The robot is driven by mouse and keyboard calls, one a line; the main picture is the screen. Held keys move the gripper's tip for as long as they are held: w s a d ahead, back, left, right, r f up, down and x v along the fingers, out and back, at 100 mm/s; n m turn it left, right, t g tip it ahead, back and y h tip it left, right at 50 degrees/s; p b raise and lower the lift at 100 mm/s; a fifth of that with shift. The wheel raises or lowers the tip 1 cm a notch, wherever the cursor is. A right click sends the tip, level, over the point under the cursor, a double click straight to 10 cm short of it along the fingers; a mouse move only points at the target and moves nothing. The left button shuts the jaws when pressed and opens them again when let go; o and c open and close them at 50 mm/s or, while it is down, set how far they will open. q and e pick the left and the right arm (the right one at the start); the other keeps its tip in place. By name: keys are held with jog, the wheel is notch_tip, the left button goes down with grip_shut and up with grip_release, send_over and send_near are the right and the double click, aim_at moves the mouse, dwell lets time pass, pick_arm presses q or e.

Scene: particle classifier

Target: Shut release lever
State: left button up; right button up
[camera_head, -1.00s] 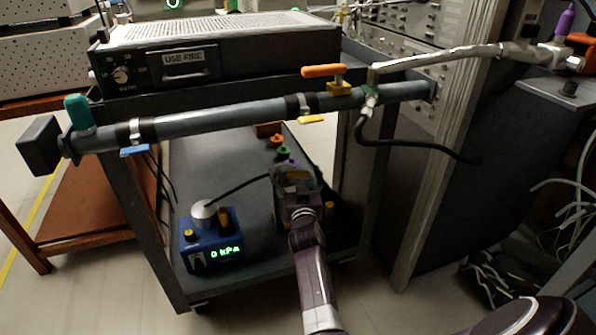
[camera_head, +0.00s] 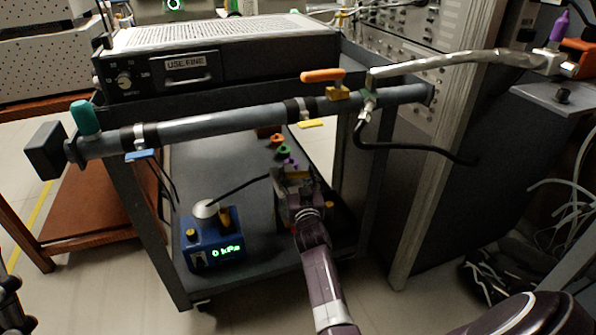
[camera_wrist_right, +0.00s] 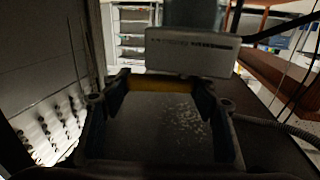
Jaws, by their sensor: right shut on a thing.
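My right gripper (camera_head: 289,178) is low over the cart's lower shelf, seen from behind in the head view. In the wrist view the gripper (camera_wrist_right: 160,98) has a finger at each end of a short yellow bar (camera_wrist_right: 160,86) and is shut on it. This bar may be the release lever; I cannot be sure. A pale box (camera_wrist_right: 190,52) with a dark slit stands just beyond it. In the head view the gripper hides what it holds. A dark jointed part at the lower left edge may be my left gripper (camera_head: 8,300); its fingers are not clear.
A blue gauge box (camera_head: 213,242) reading 0 kPa stands left of the gripper. Orange, green and purple knobs (camera_head: 284,151) sit behind it. A grey pipe (camera_head: 220,124) with an orange handle (camera_head: 323,75) crosses above the shelf (camera_head: 195,165). A cable runs from the gauge toward the gripper.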

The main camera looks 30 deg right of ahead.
jog(key=shift+w+r+n+y+p, duration=0.2)
jog(key=shift+r+n+y+p, duration=0.1)
jog(key=shift+r+y+p, duration=0.25)
pick_arm(q)
jog(key=w+d+f+g+y+p, duration=0.1)
jog(key=w+f+g+y+p, duration=0.1)
jog(key=w+f+g, duration=0.55)
pick_arm(e)
jog(key=shift+w+n+t+y, duration=0.15)
jog(key=shift+n+t+y, duration=0.1)
jog(key=shift+n+t, duration=0.15)
jog(key=shift+w+f+n+t+y+p, duration=0.15)
jog(key=shift+n+t+y+p, duration=0.15)
jog(key=shift+n+y+p, duration=0.5)
pick_arm(q)
jog(key=w+f+g+y, duration=0.2)
jog(key=w+f+g, duration=0.1)
jog(key=f, duration=0.9)
jog(key=shift+w+a+g, duration=0.2)
jog(key=shift+a+g, duration=0.15)
jog(key=shift+g, duration=0.4)
pick_arm(e)
jog(key=shift+f+y, duration=0.1)
jog(key=shift+y, duration=0.2)
